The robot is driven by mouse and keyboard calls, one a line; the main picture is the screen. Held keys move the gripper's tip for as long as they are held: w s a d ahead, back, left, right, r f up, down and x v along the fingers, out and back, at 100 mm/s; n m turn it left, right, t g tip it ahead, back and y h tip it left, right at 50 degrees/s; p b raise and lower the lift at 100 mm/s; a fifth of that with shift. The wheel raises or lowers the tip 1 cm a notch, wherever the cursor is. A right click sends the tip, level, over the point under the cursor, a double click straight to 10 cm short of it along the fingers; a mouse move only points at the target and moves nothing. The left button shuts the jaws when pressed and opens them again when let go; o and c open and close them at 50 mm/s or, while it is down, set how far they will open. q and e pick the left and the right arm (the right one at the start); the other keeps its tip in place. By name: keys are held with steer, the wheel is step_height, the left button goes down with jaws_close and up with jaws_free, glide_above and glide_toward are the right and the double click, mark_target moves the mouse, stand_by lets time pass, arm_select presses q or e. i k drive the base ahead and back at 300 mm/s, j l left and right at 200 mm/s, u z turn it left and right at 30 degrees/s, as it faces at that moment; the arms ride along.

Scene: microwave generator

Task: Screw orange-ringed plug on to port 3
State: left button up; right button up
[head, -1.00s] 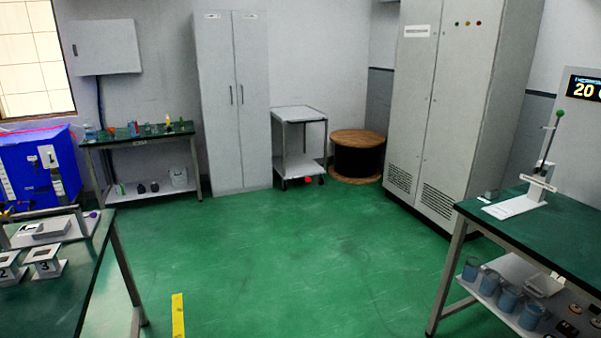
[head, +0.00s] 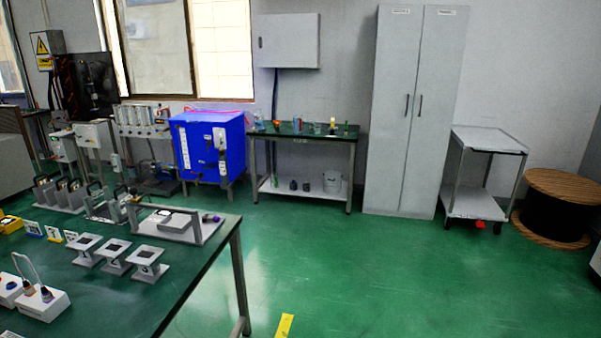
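A white box (head: 41,306) at the lower left of the head view carries small dark plugs and a looped pale cable. One plug (head: 47,294) there shows an orange-brown tint, but it is too small to confirm an orange ring. Several small white stands sit behind the box on the green table. The rightmost stand (head: 152,271) bore a 3 in the earlier frame; its number is hard to read now. I cannot tell whether it is port 3. Neither of my grippers is in view.
A blue machine (head: 229,137), a green workbench (head: 325,134), a cabinet (head: 396,167) and a trolley (head: 488,138) line the back.

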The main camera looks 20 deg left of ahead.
mark_target(29, 291)
steer(key=i+u, duration=0.3)
steer(key=i, duration=0.3)
steer(key=i+l+u, duration=0.25)
steer(key=i, duration=0.35)
steer(key=j, duration=0.1)
